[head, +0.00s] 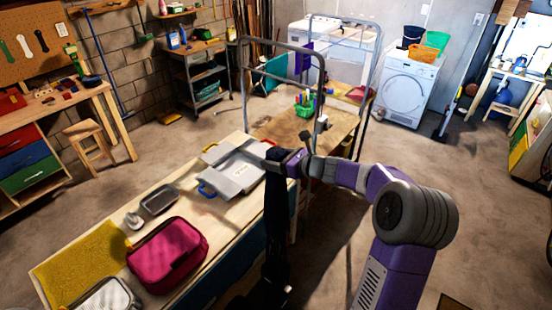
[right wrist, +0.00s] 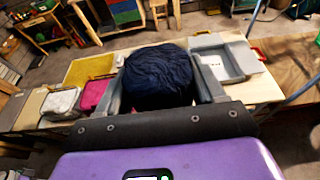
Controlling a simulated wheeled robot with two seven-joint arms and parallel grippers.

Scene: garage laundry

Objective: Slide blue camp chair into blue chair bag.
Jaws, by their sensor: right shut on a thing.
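My right gripper (head: 282,160) is shut on the top of a long, slim, dark blue bundle (head: 278,205), which looks like the folded blue camp chair. The bundle hangs upright beside the workbench's right end. In the right wrist view its rounded, creased fabric top (right wrist: 158,75) fills the space between the fingers. The bundle's lower end is lost in dark shadow. My left gripper is not in view.
The wooden workbench (head: 225,218) holds a grey case (head: 235,170), a pink container (head: 168,252), a grey tray (head: 159,200) and a yellow mat (head: 85,265). A metal-framed cart (head: 300,130) stands just beyond my right gripper. Open floor (head: 480,210) lies to the right.

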